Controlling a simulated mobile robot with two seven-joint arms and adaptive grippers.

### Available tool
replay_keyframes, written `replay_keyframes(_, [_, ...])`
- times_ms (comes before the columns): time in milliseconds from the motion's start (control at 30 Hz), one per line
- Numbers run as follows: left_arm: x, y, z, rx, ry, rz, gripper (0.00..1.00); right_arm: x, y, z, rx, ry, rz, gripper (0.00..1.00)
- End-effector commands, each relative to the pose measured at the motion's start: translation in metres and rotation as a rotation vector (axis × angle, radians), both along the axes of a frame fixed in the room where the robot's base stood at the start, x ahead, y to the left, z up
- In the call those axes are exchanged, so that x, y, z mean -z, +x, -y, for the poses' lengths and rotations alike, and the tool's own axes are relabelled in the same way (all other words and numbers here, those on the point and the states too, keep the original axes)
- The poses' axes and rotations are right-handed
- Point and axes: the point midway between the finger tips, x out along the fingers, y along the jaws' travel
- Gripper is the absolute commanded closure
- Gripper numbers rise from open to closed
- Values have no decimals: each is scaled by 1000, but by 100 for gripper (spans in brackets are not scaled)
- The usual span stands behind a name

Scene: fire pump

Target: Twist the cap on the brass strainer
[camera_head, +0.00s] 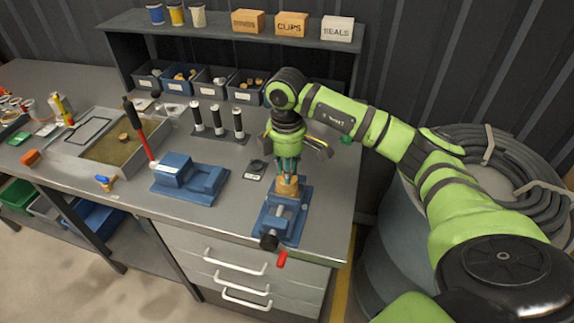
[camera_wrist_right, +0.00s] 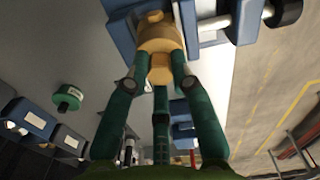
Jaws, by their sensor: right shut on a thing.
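The brass strainer (camera_head: 288,185) sits upright in the blue vise at the right end of the bench. My right gripper (camera_head: 288,170) points down on it from above, its fingers around the top. In the right wrist view the green fingers of my right gripper (camera_wrist_right: 158,68) close around the brass cap (camera_wrist_right: 160,72), with the wider strainer body (camera_wrist_right: 158,30) beyond it. The cap is largely hidden by the fingers in the head view. My left gripper is not in view.
The blue vise (camera_head: 296,222) has a dark handle knob at the front edge. A shelf with bins (camera_head: 210,84) lines the back.

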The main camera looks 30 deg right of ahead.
Motion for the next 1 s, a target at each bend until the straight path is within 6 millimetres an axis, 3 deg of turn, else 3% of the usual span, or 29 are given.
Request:
replay_keyframes(233, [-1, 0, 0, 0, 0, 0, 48, -1, 1, 0, 16, 0, 5, 100])
replay_keyframes(267, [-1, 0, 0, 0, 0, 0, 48, -1, 1, 0, 16, 0, 5, 64])
replay_keyframes(300, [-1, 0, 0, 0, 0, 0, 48, -1, 1, 0, 16, 0, 5, 48])
replay_keyframes(567, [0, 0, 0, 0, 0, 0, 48, 0, 0, 0, 14, 0, 2, 48])
replay_keyframes(600, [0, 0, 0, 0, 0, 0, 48, 0, 0, 0, 14, 0, 2, 37])
replay_keyframes(1000, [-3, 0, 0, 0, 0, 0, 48, -3, 0, 0, 13, 0, 1, 37])
